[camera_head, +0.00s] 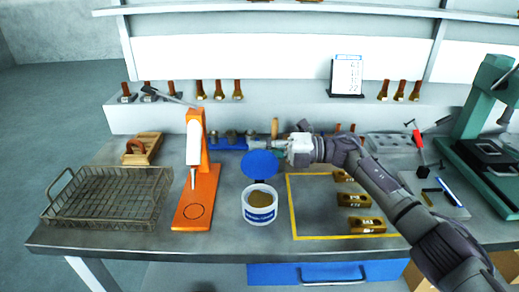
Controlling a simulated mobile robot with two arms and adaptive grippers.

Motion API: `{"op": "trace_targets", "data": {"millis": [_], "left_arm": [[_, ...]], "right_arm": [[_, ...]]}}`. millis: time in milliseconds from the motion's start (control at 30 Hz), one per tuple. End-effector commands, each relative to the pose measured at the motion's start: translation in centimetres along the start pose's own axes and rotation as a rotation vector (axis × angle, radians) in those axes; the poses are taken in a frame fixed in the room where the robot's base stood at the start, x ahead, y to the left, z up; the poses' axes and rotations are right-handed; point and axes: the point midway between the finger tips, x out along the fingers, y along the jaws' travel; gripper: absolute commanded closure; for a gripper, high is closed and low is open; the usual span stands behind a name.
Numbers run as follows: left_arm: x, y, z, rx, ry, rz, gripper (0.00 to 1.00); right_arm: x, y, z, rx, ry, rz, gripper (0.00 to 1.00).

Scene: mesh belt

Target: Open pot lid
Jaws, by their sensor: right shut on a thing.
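A white pot (260,213) with a blue label stands upright on the grey table, left of the yellow outline. Its top is uncovered and a yellowish-brown content shows inside. The round blue lid (260,165) is tilted up at the far rim of the pot; I cannot tell whether it still touches the rim. My right gripper (268,149) comes in from the right and is shut at the lid's upper edge. Its fingertips are small and partly hidden by the lid. My left gripper is not in view.
An orange stand (206,184) is left of the pot, with a wire basket (108,197) farther left. Several brass blocks (353,200) lie inside the yellow outline (291,215). A green press (485,110) stands at the right. The table in front of the pot is clear.

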Motion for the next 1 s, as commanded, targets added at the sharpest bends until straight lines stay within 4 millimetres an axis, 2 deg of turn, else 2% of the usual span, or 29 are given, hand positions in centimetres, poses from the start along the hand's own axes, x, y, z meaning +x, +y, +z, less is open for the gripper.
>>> {"op": "trace_targets", "data": {"millis": [33,167,433,567,667,1000], "left_arm": [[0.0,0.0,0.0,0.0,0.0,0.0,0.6],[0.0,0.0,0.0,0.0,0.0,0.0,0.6],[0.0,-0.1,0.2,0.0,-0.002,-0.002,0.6],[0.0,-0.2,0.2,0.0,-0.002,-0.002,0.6],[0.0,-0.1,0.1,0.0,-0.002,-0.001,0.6],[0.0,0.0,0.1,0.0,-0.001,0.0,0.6]], "right_arm": [[-0.1,-0.3,0.1,-0.001,-0.004,-0.006,0.87],[-0.1,-0.2,0.0,0.0,-0.003,-0.005,0.67],[-0.1,-0.1,0.0,-0.001,-0.001,-0.003,0.67],[-0.9,-0.1,0.0,0.0,-0.002,-0.003,0.67],[-2.4,-0.1,0.1,0.0,-0.004,-0.003,0.67],[-9.5,-0.2,0.1,0.001,-0.004,-0.004,0.67]]}}
